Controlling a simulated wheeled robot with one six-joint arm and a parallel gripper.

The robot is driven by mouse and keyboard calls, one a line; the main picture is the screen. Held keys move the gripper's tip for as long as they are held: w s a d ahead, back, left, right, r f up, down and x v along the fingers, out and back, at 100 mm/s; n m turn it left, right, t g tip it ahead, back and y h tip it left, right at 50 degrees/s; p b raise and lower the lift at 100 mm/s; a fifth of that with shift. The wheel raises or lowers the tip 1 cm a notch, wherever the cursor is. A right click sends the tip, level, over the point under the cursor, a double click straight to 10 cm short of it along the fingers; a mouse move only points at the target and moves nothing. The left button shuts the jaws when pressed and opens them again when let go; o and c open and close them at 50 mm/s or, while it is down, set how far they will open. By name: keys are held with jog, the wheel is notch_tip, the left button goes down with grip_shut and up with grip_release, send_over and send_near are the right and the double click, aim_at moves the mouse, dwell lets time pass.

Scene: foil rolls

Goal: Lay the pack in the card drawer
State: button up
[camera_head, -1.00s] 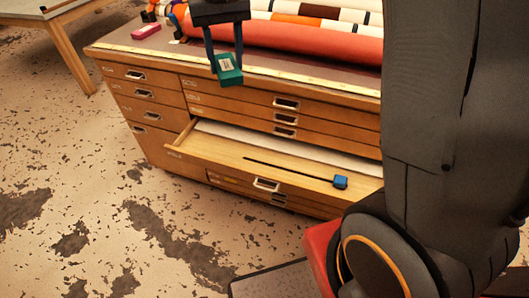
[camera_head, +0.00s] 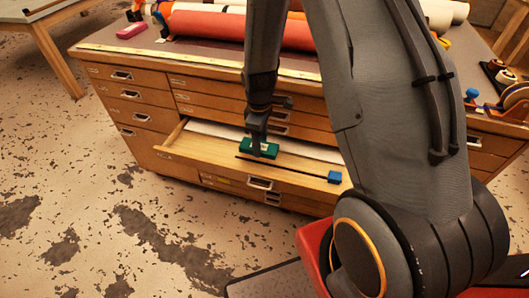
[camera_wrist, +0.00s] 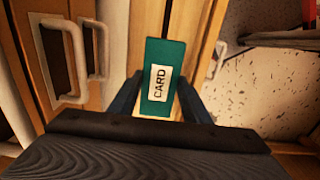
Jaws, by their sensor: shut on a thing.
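The green pack (camera_head: 270,150) has a white label; in the wrist view the pack (camera_wrist: 158,52) reads CARD. My gripper (camera_head: 257,148) is shut on it, with one finger on each side in the wrist view (camera_wrist: 158,100). The pack is at the open wooden drawer (camera_head: 205,166) in the head view, over its middle. I cannot tell whether it touches the drawer's floor. My gripper hides part of the pack, and my arm hides the drawer's right end.
Closed drawers sit above and below. Colored rolls (camera_head: 205,24) and a pink pack (camera_head: 131,31) lie on the cabinet top. A tape dispenser (camera_head: 514,100) stands at right.

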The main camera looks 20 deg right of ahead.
jog(key=shift+f+p, duration=0.5)
jog(key=shift+f, duration=2.75)
jog(key=shift+f, duration=0.15)
jog(key=o, duration=1.1)
notch_tip(320, 180, up, 12)
jog(key=shift+r+b, duration=0.15)
jog(key=shift+b, duration=0.95)
jog(key=s+r+m, duration=0.3)
jog(key=s+r, duration=0.1)
jog(key=s, duration=0.1)
jog(key=s+r+m, duration=0.4)
jog(key=s, duration=0.2)
jog(key=s+r+m, duration=0.3)
jog(key=s+r, duration=0.2)
jog(key=s, duration=0.1)
jog(key=shift+s+m+t, duration=0.15)
jog(key=shift+m+t, duration=0.15)
jog(key=shift+m, duration=0.1)
